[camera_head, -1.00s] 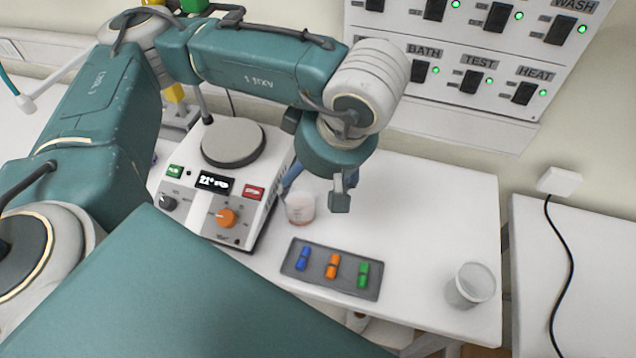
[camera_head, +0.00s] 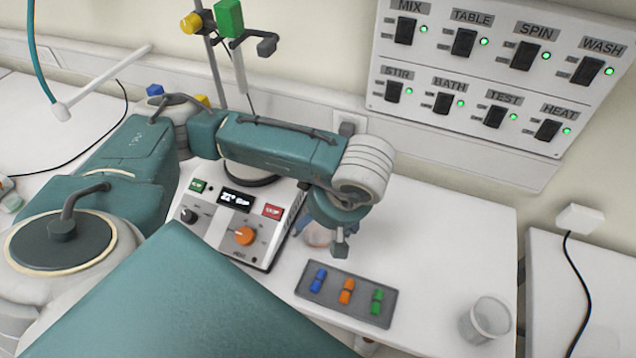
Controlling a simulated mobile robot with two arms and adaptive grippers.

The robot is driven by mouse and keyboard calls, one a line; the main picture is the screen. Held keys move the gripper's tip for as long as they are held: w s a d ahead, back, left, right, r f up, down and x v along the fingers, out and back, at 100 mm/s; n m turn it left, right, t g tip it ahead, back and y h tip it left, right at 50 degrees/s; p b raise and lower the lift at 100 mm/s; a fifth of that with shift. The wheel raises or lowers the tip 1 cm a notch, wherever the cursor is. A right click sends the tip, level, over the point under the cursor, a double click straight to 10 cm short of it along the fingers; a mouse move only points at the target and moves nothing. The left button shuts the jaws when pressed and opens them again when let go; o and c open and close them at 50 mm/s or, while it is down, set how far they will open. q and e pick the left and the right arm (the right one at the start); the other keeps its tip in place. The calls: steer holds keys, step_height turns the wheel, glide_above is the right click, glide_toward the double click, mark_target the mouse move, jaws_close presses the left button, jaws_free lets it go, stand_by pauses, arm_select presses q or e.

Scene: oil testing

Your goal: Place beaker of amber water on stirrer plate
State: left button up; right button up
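A small beaker with a faint reddish-amber tint (camera_head: 317,237) stands on the white table just right of the stirrer. My arm and gripper partly cover it. The white stirrer (camera_head: 208,218) has a display and an orange knob. Its round plate is mostly hidden behind my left arm, and only a dark lower rim (camera_head: 257,182) shows. My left gripper (camera_head: 323,232) points down at the beaker, with spread fingers on either side of it. A small gap shows between the right finger and the glass. My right gripper is not in view.
A grey tray (camera_head: 335,295) with blue, orange and green pieces lies in front of the beaker. A clear cup (camera_head: 485,319) stands near the table's front right. A stand rod (camera_head: 213,75) rises behind the stirrer. A switch panel (camera_head: 487,75) hangs on the wall.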

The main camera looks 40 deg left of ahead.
arm_select(q)
steer(key=shift+f, duration=0.15)
steer(key=shift+c, duration=0.3)
steer(key=c, duration=1.4)
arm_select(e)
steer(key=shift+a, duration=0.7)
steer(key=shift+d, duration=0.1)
